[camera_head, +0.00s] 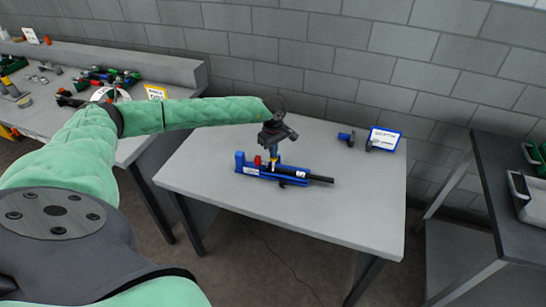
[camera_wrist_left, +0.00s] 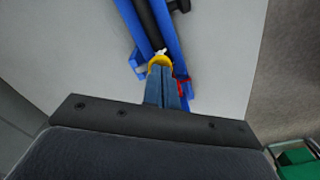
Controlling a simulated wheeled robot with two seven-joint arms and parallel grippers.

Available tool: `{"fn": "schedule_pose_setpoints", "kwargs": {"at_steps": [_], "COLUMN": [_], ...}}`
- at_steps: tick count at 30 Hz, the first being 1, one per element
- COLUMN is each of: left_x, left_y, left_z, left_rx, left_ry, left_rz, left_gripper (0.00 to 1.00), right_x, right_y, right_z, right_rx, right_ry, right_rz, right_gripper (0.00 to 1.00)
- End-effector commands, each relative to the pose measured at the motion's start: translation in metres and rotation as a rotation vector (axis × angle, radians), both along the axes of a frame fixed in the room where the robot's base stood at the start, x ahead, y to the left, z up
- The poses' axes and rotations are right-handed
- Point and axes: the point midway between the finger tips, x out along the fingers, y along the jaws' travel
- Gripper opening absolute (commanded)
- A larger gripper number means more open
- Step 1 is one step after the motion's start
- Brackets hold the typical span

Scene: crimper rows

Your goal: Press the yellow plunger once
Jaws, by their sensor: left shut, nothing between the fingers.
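A blue crimper (camera_head: 293,178) with a black bar lies on the grey table. It also fills the top of the left wrist view (camera_wrist_left: 168,32). Its yellow plunger (camera_wrist_left: 160,61) shows as a rounded rim just past my fingertips, partly hidden by them. In the head view the plunger is mostly hidden under my gripper. My left gripper (camera_head: 273,153) points down over the crimper, shut and empty. Its blue fingertips (camera_wrist_left: 162,70) overlap the plunger in the wrist view; I cannot tell whether they press on it. My right gripper is not in view.
A red part (camera_head: 258,161) stands on the crimper, close to my fingers. A blue-edged sign (camera_head: 384,138) and a small blue object (camera_head: 346,138) sit at the table's back right. The table's front (camera_head: 330,225) is clear. A brick wall stands behind.

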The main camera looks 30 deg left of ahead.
Motion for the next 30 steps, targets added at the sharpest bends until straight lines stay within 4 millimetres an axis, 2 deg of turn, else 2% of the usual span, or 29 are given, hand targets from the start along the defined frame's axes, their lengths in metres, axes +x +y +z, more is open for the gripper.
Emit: {"fn": "schedule_pose_setpoints", "kwargs": {"at_steps": [4, 8, 30], "left_x": [0.000, 0.000, 0.000], "left_y": [0.000, 0.000, 0.000], "left_z": [-0.001, 0.001, 0.048], "left_rx": [0.000, 0.000, 0.000], "left_ry": [0.001, 0.001, 0.001], "left_rz": [0.000, 0.000, 0.000], "left_gripper": [0.00, 0.00, 0.00], "right_x": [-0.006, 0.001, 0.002], "right_y": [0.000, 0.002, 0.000], "right_z": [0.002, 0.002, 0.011], "right_rx": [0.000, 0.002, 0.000], "right_ry": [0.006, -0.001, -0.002], "right_rz": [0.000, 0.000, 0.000], "right_gripper": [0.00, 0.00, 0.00]}}
